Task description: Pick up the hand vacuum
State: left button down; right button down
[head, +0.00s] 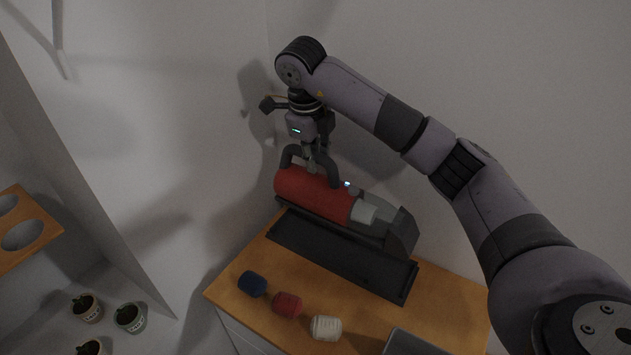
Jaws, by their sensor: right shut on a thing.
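The hand vacuum (312,193) has a red body, a dark arched handle on top, and a pale and dark grey nose pointing right. It is over a long black tray-like base (340,262) on the wooden top. My right gripper (312,165) points down from above and is shut on the vacuum's handle. The fingertips are small and partly lost against the dark handle. Whether the vacuum touches the base is hard to tell. My left gripper is not in view.
A blue roll (252,284), a red roll (287,304) and a cream roll (326,328) lie along the wooden top's (450,298) front. A dark grey item (412,343) is at the lower edge. Potted plants (130,318) stand lower left. Walls rise close behind.

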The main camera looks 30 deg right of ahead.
jog(key=shift+d+r, duration=0.1)
jog(key=shift+r, duration=3.7)
jog(key=c, duration=2)
grip_release()
grip_shut()
